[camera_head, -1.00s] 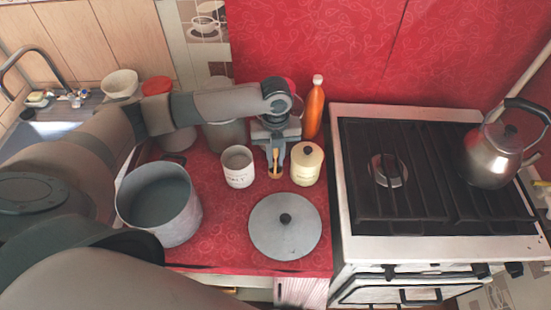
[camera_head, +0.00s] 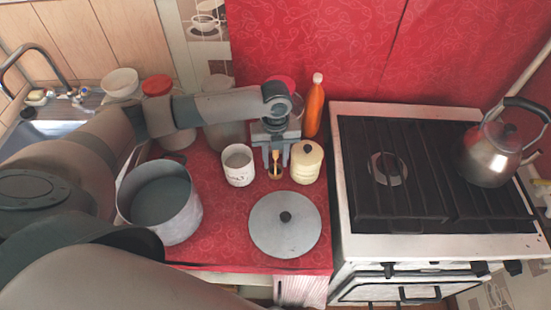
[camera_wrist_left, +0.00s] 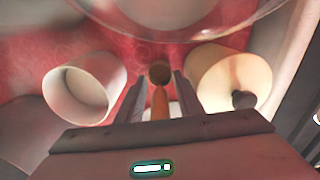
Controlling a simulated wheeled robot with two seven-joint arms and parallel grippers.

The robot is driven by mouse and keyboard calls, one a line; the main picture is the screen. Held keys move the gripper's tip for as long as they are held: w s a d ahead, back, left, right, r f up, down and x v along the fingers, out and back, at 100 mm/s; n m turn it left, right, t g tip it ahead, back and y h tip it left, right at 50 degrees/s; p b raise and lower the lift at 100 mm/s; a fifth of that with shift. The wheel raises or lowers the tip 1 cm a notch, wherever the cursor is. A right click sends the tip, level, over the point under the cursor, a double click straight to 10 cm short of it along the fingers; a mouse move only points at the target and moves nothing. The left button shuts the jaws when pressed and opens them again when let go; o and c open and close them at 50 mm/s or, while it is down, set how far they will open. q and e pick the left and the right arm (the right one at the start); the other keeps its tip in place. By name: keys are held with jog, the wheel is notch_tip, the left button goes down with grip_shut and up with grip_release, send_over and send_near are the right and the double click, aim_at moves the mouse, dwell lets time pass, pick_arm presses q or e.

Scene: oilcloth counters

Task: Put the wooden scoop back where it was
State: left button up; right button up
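The wooden scoop (camera_head: 276,174) is between the white lettered pot (camera_head: 239,166) and the cream lidded jar (camera_head: 306,163), its bowl low at the red counter and its handle up between my fingers. Whether the bowl touches the cloth is hard to tell. My left gripper (camera_head: 275,166) points down over it. In the left wrist view, the scoop's handle (camera_wrist_left: 160,101) stands between the two fingers (camera_wrist_left: 160,98) with a gap on each side, so the gripper is open around it. My right gripper is not in view.
A grey pot lid (camera_head: 285,236) lies in front, and a large grey pot (camera_head: 160,210) stands at left. An orange bottle (camera_head: 314,108) stands behind the jar. The stove (camera_head: 440,227) with a kettle (camera_head: 490,155) is at right. Red cloth is bare between pot and lid.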

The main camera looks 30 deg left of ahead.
pick_arm(q)
notch_tip(320, 180, up, 11)
jog(key=b, duration=0.3)
jog(key=shift+r, duration=0.65)
jog(key=shift+f, duration=0.1)
